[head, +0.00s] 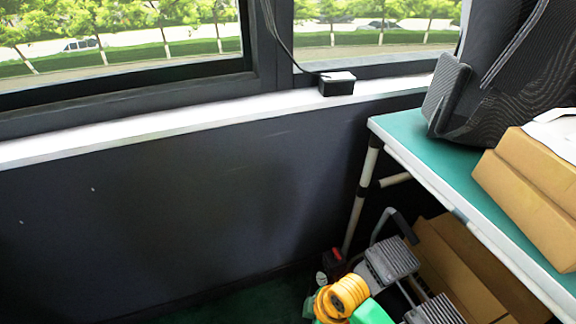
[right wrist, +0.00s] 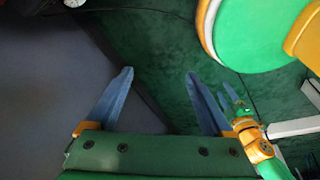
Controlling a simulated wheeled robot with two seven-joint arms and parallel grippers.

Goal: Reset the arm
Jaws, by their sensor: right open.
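My right gripper (right wrist: 160,73) is open in the right wrist view. Its two blue fingers are well apart, with nothing between them, above the dark green floor and beside a grey-blue surface. A green and orange part of mine, seemingly my left arm with its gripper (right wrist: 229,92), shows small at the right of that view. Its finger state is too small to tell. Neither gripper shows in the head view. No valve positioner can be made out in either view.
In the head view, a green-topped table (head: 408,130) stands at right with a cardboard box (head: 525,200) and a black bag (head: 510,85). Below are a compressor-like machine (head: 390,262) and a yellow coil (head: 342,297). A white sill (head: 200,118) holds a black box (head: 337,86).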

